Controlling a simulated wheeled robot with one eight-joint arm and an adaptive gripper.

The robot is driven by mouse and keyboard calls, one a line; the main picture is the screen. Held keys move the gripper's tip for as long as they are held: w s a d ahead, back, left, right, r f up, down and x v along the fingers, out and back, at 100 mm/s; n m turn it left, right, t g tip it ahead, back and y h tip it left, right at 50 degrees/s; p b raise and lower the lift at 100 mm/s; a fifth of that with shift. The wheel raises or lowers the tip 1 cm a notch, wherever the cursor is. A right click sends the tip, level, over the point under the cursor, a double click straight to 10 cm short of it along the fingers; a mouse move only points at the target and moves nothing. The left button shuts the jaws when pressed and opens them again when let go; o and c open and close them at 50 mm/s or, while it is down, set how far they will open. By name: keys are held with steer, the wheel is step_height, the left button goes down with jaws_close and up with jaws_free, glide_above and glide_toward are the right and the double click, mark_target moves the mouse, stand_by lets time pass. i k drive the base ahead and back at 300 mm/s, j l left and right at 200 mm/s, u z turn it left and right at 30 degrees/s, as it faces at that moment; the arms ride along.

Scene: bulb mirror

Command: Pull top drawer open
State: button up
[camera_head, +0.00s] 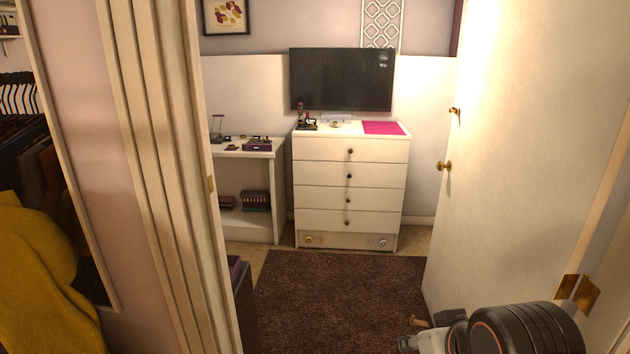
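A white chest of drawers (300,170) stands against the far wall, beyond the doorway. Its top drawer (325,148) is the uppermost white front, with one small dark round knob (350,151) in the middle. The top drawer looks shut, flush with the fronts below it. Part of my arm (525,330), black and white, shows at the bottom right, far from the chest. I cannot make out my gripper or its fingers in this view.
A dark brown rug (330,300) covers the floor before the chest. A low white shelf (276,195) stands left of the chest. A television (342,80) is above it.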

mark_target(364, 151)
steer(key=i+j+z, duration=0.15)
steer(key=i, duration=1.9)
steer(key=i+z, duration=0.3)
steer(key=i, duration=0.15)
steer(key=i+j+z, duration=0.15)
steer(key=i+z, duration=0.2)
steer(key=i+j+z, duration=0.3)
steer(key=i, duration=0.15)
steer(key=i+j+z, duration=0.35)
steer(key=j+u, duration=0.1)
steer(key=k, duration=0.05)
